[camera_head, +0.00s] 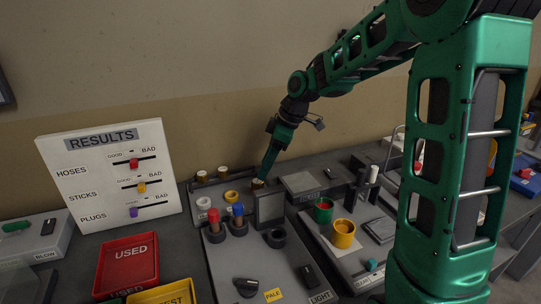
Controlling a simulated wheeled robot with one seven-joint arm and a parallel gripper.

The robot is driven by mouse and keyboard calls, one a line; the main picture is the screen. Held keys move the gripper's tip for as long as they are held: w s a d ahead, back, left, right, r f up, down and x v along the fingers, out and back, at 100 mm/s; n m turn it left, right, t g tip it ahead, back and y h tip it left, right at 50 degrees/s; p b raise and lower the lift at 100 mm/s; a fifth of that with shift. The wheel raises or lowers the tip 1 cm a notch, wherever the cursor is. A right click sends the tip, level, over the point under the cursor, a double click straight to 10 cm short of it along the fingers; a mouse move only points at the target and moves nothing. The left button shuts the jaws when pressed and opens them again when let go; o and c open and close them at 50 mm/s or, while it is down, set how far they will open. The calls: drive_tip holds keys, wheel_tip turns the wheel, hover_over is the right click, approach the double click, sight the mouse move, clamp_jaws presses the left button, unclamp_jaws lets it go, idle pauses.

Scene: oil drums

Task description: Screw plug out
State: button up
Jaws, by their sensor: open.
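My green gripper (265,175) reaches down at the back of the middle bench section. Its tip is close to a small brown and white cylindrical piece (258,184). I cannot tell whether they touch, and the fingers are too small to make out in detail. No plug can be told for sure at this size.
A results board (108,175) leans at the back left. A red USED tray (127,265) and a yellow tray (165,293) lie in front. Red and blue topped sticks (213,222) stand in dark holders near a grey upright block (270,208). My arm covers the right side.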

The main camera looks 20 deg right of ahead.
sight(258, 181)
drive_tip(key=shift+x, duration=2.95)
drive_tip(key=shift+d, duration=0.1)
drive_tip(key=c, duration=1.2)
